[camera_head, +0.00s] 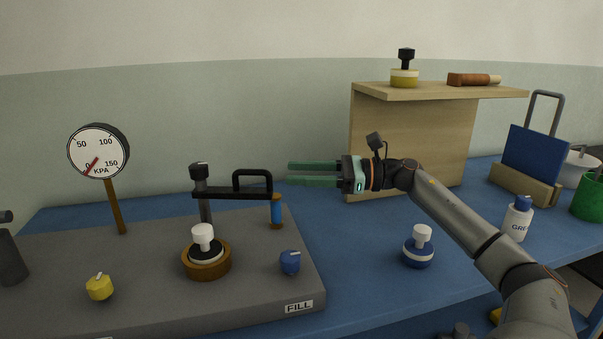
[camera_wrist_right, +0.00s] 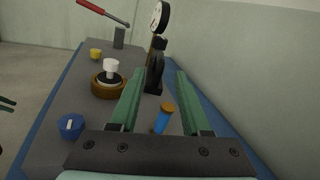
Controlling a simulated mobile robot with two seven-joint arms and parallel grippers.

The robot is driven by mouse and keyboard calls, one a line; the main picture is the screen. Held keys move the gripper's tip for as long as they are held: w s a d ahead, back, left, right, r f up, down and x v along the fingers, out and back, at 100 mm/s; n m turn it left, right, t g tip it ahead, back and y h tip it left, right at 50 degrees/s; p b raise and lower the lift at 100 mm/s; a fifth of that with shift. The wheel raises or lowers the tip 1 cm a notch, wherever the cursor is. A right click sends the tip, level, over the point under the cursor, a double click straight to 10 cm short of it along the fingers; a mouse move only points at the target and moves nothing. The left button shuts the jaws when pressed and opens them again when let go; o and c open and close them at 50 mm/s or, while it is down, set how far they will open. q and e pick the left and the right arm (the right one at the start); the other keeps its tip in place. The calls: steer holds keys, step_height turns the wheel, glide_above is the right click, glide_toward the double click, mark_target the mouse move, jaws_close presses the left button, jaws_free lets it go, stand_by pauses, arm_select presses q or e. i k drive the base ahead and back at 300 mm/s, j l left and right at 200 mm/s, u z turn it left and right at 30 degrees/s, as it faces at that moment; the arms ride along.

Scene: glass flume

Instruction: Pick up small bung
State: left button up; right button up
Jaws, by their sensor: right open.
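Several bung-like pieces with knobs show in the head view; which is the small bung I cannot tell. A yellow one with a black knob (camera_head: 404,77) stands on the wooden shelf. A black one with a white knob (camera_head: 203,247) sits in a brown ring (camera_head: 207,267). My right gripper (camera_head: 290,174) is open and empty, pointing left above the bench, apart from all three. Dark prongs at the wrist view's left edge may be my left gripper (camera_wrist_right: 6,103).
A black clamp arm (camera_head: 232,192) with a blue-and-orange post (camera_head: 277,211) stands near my right fingertips. A gauge (camera_head: 98,151), a yellow knob (camera_head: 99,287) and a blue knob (camera_head: 290,262) are on the left. The wooden shelf (camera_head: 440,92) rises behind my right wrist. A bottle (camera_head: 517,219) stands right.

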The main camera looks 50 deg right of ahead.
mark_target(205, 250)
steer(key=k, duration=1)
